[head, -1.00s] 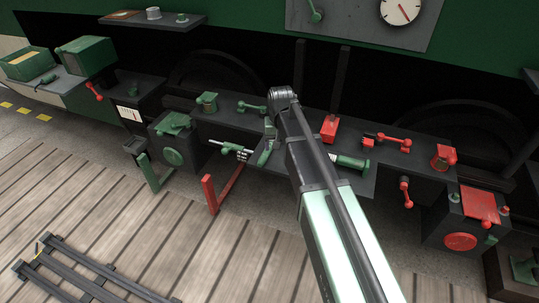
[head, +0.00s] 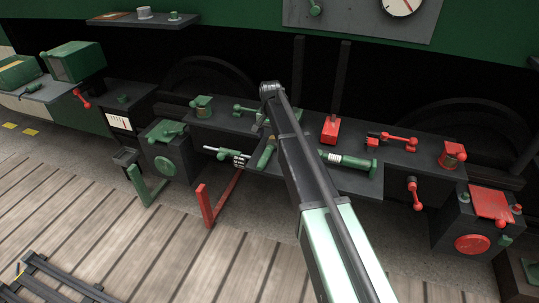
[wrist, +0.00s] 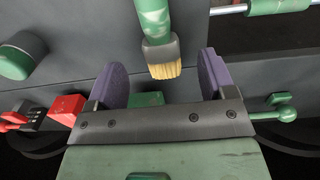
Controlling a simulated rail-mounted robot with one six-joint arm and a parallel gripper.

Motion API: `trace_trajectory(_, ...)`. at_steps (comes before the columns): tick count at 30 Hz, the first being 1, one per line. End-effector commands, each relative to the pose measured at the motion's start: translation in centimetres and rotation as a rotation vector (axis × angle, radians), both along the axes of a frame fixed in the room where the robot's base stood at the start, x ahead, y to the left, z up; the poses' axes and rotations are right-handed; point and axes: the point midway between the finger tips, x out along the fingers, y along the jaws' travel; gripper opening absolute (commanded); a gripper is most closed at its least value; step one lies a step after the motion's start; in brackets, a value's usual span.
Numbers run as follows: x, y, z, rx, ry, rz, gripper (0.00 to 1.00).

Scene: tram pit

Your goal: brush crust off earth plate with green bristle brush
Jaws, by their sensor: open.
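The green brush (wrist: 157,20) shows at the top of the wrist view, with a grey ferrule and tan bristles (wrist: 165,70) pointing towards my gripper. Its green handle appears worn. My gripper (wrist: 161,62) is open, with one purple finger pad on each side of the bristle end. I see no clear contact between pads and brush. In the head view the brush (head: 265,152) appears on the dark shelf, left of my arm, which hides much of the gripper. I cannot make out which part is the earth plate, or any crust.
A green cylinder (head: 348,161) lies on the shelf right of my arm. A red block (head: 330,130), a red lever (head: 398,138) and a green lever (head: 250,109) stand behind. A red bracket (head: 208,205) juts out in front. The plank floor ahead is mostly clear.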

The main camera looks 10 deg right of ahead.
Motion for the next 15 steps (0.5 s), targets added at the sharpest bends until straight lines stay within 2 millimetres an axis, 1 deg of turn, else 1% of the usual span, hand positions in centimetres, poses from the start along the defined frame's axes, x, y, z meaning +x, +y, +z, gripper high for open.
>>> trace_trajectory(1, 0.0, 0.0, -2.0, 0.0, 0.0, 0.0, 0.77)
trace_trajectory(3, -0.1, -0.1, -3.5, 0.0, 0.0, 0.0, 0.77)
trace_trajectory(5, -0.1, -0.1, -4.4, 0.0, 0.0, 0.0, 0.77)
trace_trajectory(7, -0.1, -0.1, -4.6, 0.0, 0.0, 0.0, 0.77)
trace_trajectory(12, -0.1, -0.1, -4.1, 0.0, 0.0, 0.0, 0.77)
trace_trajectory(13, -0.1, -0.1, -4.1, 0.0, 0.0, 0.0, 0.75)
trace_trajectory(15, -0.1, -0.1, -4.1, 0.0, 0.0, 0.0, 0.64)
